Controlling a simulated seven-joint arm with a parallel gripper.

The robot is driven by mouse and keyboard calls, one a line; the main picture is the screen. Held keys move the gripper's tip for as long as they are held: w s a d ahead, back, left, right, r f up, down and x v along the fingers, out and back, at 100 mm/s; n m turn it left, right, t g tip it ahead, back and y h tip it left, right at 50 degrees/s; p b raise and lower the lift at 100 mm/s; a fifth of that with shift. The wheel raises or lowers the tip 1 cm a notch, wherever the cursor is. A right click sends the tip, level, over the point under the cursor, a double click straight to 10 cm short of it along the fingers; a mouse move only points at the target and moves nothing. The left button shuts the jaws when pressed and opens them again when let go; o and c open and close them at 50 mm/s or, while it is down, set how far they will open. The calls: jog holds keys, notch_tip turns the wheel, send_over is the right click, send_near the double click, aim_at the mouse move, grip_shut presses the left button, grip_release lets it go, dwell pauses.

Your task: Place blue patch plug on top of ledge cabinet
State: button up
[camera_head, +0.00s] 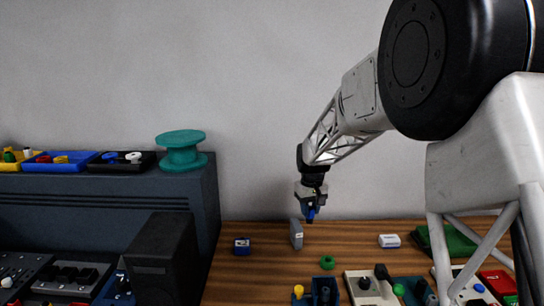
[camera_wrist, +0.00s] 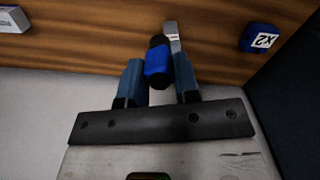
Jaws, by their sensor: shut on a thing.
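The blue patch plug (camera_wrist: 158,66) is a small blue and black cylinder between the two fingers of my gripper (camera_wrist: 160,85) in the wrist view. My gripper (camera_head: 310,208) is shut on the plug, and the plug's blue end (camera_head: 310,214) shows below it in the head view. The gripper is above the wooden table, apart from the surface. The ledge cabinet (camera_head: 208,195) is the dark blue-grey block at the left, and its top is at the left of my gripper.
On the cabinet stand a teal spool (camera_head: 181,152) and yellow, blue (camera_head: 45,167) and black trays with small parts. A grey upright block (camera_head: 296,234), a blue box (camera_head: 242,246), a green ring (camera_head: 327,262) and a white box (camera_head: 389,241) are on the table (camera_head: 265,275). A dark box (camera_head: 160,260) stands before the cabinet.

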jog(key=w+d+r+m, duration=0.2)
jog(key=w+d, duration=0.3)
jog(key=w, duration=0.3)
jog(key=shift+d+r+m, duration=0.35)
jog(key=shift+r+m, duration=0.05)
jog(key=shift+m, duration=0.4)
jog(key=s+d+f+m, duration=0.1)
jog(key=s+d+f, duration=0.3)
jog(key=s+d, duration=0.3)
jog(key=s+d+f+m, duration=0.2)
jog(key=s+d+f, duration=0.2)
jog(key=s+d, duration=0.3)
jog(key=shift+d, duration=0.95)
jog(key=shift+f, duration=3.1)
